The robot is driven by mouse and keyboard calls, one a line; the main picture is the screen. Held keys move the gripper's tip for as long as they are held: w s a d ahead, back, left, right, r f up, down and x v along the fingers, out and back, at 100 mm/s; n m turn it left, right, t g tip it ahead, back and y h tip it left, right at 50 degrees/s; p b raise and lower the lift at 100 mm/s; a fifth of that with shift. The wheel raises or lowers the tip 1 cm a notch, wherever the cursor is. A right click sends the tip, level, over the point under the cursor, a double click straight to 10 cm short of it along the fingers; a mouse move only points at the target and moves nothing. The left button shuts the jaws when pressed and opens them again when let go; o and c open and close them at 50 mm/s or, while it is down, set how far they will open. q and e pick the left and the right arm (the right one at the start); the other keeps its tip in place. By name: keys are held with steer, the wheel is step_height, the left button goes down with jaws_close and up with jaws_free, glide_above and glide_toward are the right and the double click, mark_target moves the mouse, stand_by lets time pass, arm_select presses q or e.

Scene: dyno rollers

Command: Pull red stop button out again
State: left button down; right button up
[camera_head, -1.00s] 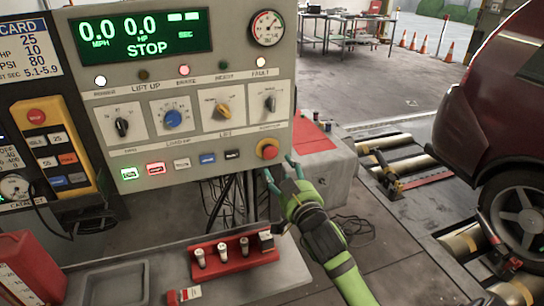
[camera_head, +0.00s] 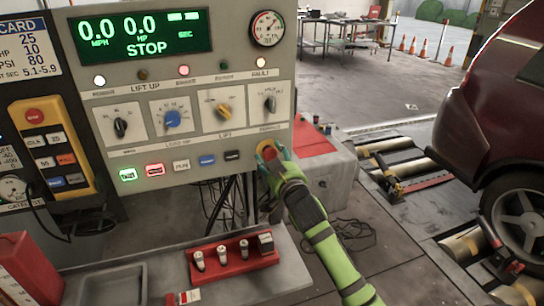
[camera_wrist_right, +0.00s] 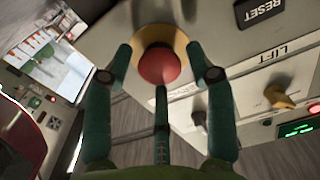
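The red stop button (camera_wrist_right: 159,66) with its yellow collar (camera_wrist_right: 150,36) is on the grey console's lower right corner. In the head view the button (camera_head: 267,153) is largely covered by my right gripper (camera_head: 270,150), which reaches it from below right. In the right wrist view the green fingers of the right gripper (camera_wrist_right: 160,58) stand apart on either side of the button. A gap shows between each finger and the red cap, so I see no grip on it. My left gripper is in neither view.
The console panel (camera_head: 190,60) carries several knobs above and lit buttons along its lower edge. Below it, a red holder (camera_head: 235,262) with several small parts sits on a grey bench. A red-topped cabinet (camera_head: 330,165) stands close behind my right arm.

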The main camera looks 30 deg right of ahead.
jaws_close()
steer(key=shift+s+a, duration=0.1)
steer(key=shift+s, duration=0.2)
steer(key=shift+o, duration=2.2)
jaws_free()
steer(key=shift+s, duration=0.15)
steer(key=v, duration=1.1)
steer(key=shift+s, duration=0.35)
